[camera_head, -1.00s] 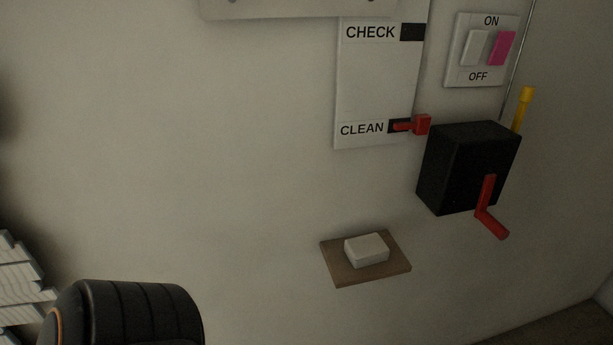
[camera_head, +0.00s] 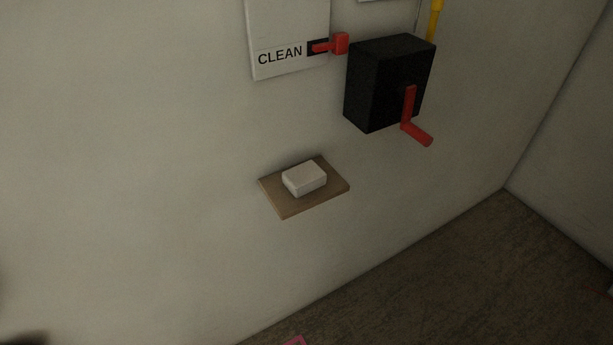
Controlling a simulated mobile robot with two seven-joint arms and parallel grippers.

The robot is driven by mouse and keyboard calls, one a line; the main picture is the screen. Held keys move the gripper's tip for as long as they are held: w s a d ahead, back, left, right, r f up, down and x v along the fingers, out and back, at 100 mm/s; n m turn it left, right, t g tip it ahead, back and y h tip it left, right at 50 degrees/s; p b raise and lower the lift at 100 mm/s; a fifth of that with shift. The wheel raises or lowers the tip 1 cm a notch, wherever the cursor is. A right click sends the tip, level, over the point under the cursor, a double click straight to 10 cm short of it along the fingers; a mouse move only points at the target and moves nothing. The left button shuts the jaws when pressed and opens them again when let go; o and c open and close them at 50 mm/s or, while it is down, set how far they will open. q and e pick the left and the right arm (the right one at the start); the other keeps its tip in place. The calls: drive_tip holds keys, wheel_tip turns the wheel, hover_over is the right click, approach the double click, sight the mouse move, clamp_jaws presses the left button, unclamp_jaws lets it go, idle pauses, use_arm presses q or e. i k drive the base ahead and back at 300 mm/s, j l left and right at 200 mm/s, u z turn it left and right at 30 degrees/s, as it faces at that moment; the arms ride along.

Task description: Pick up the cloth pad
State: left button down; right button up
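The cloth pad (camera_head: 304,178) is a small white block. It lies on a small brown wall shelf (camera_head: 283,208) near the middle of the head view. Nothing touches the pad except the shelf under it. Neither of my grippers can be made out in this view. A dark blurred shape shows at the bottom left corner, and I cannot tell what it is.
A black box (camera_head: 364,92) with a red crank (camera_head: 410,108) juts from the wall above and right of the shelf. A CLEAN panel (camera_head: 280,57) with a red lever (camera_head: 340,44) is above. The floor (camera_head: 450,270) below right is mostly clear, with a pink thing (camera_head: 295,341) at the bottom edge.

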sight(301, 179)
drive_tip(key=i+l+u, duration=0.25)
drive_tip(key=i+l, duration=0.25)
drive_tip(key=l, duration=0.2)
drive_tip(key=i+l+u, duration=0.15)
drive_tip(key=l, duration=0.25)
